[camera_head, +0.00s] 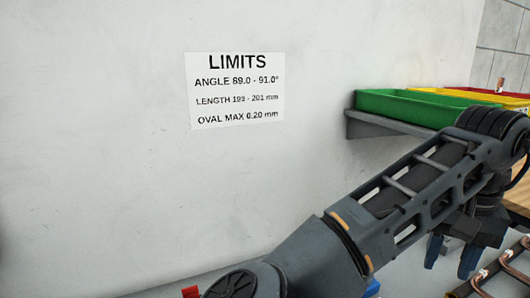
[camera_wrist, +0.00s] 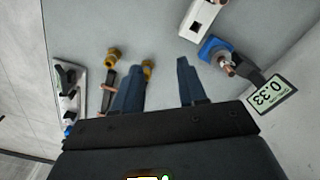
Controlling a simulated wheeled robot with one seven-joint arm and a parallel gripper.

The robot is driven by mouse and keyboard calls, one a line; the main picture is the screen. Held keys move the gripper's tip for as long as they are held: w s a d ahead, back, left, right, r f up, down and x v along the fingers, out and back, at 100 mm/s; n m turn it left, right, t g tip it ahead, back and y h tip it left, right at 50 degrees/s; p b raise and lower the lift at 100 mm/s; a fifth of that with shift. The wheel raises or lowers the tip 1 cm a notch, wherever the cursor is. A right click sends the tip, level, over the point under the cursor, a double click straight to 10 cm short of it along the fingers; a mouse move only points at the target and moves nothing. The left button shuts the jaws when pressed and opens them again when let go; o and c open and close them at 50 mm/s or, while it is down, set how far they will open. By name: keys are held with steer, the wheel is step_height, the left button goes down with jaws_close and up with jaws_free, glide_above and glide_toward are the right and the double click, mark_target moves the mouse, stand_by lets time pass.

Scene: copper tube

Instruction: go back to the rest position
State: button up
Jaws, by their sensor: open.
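My gripper (camera_head: 451,257) hangs at the lower right in the head view, below my forearm, with its two blue fingers apart. In the wrist view my gripper (camera_wrist: 157,65) points over a grey work surface (camera_wrist: 157,28), its fingers spread with nothing between them. A blue device (camera_wrist: 215,47) with a copper-coloured end sits beyond the right finger. Its display (camera_wrist: 271,94) reads 0.33.
Green (camera_head: 400,107), yellow (camera_head: 455,97) and red (camera_head: 490,94) trays stand on a wall shelf behind my arm. Copper tubes (camera_head: 507,265) lie at the lower right. A limits sign (camera_head: 236,90) is on the wall. A white block (camera_wrist: 202,18) and a clamp plate (camera_wrist: 68,92) flank the surface.

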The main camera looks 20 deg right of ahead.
steer(key=d+r+n+t+h, duration=0.2)
steer(key=d+r+h, duration=0.1)
steer(key=d+h, duration=0.45)
steer(key=d+r+n+t+h, duration=0.1)
steer(key=d+r+n+h, duration=0.15)
steer(key=d+h, duration=0.55)
steer(key=s+a+f+n+t+y, duration=0.3)
steer(key=a+f+n+t+y, duration=0.75)
steer(key=a+f, duration=0.5)
steer(key=s+a+f+m+t+y+b, duration=0.1)
steer(key=s+a+m+y, duration=0.3)
steer(key=s+a, duration=1.5)
steer(key=shift+s+a+f+y, duration=0.15)
steer(key=shift+s+a+y, duration=0.05)
steer(key=shift+s+y, duration=0.4)
